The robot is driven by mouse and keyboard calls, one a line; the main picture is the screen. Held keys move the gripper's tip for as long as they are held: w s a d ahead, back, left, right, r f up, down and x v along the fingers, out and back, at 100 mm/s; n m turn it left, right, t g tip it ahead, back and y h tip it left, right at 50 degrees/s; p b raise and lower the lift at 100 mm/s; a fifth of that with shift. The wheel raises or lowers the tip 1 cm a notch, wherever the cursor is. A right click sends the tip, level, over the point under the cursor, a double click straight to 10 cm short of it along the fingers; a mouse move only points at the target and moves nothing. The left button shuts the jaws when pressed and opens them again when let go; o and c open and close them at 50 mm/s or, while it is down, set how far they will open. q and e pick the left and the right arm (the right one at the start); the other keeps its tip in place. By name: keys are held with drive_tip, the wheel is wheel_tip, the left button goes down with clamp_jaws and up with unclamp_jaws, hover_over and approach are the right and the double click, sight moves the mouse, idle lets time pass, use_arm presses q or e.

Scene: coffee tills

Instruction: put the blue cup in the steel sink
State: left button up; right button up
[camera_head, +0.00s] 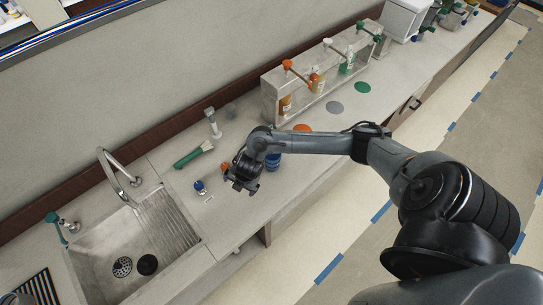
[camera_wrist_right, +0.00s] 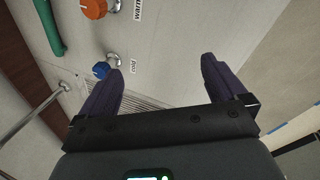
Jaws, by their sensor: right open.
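A dark blue object that looks like the blue cup (camera_head: 272,164) stands on the counter in the head view, partly hidden behind my right forearm. The steel sink (camera_head: 186,272) is at the lower left, with a ribbed drain area and two dark round drain parts. My right gripper (camera_head: 240,188) is over the counter, left of the cup and right of the sink. In the right wrist view my right gripper (camera_wrist_right: 161,66) is open with nothing between its fingers, and the cup does not show there.
A blue cold knob (camera_head: 199,186) and an orange warm knob (camera_head: 225,168) stand near the right gripper. A curved faucet (camera_head: 115,172) rises behind the sink. A green-handled tool (camera_head: 193,155) lies behind the knobs. A dispenser rack (camera_head: 310,78) stands farther right.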

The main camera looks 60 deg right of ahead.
drive_tip(key=d+r+g, duration=0.1)
drive_tip(key=d, duration=0.4)
drive_tip(key=s+d+r+g+h, duration=0.1)
drive_tip(key=d, duration=0.4)
drive_tip(key=d+r+g, duration=0.1)
drive_tip(key=d+r, duration=0.1)
drive_tip(key=d, duration=0.4)
drive_tip(key=shift+s+d+h, duration=0.1)
drive_tip(key=shift+s+h, duration=0.2)
drive_tip(key=shift+s, duration=0.1)
drive_tip(key=d+f+b, duration=0.1)
drive_tip(key=f, duration=0.2)
drive_tip(key=d+f+b, duration=0.1)
drive_tip(key=f+b, duration=0.1)
drive_tip(key=f, duration=0.1)
drive_tip(key=d+f+b, duration=0.1)
drive_tip(key=f, duration=0.2)
drive_tip(key=shift+s, duration=0.25)
drive_tip(key=shift+f, duration=0.5)
drive_tip(key=shift+c, duration=0.4)
drive_tip(key=c, duration=0.9)
drive_tip(key=shift+c, duration=0.5)
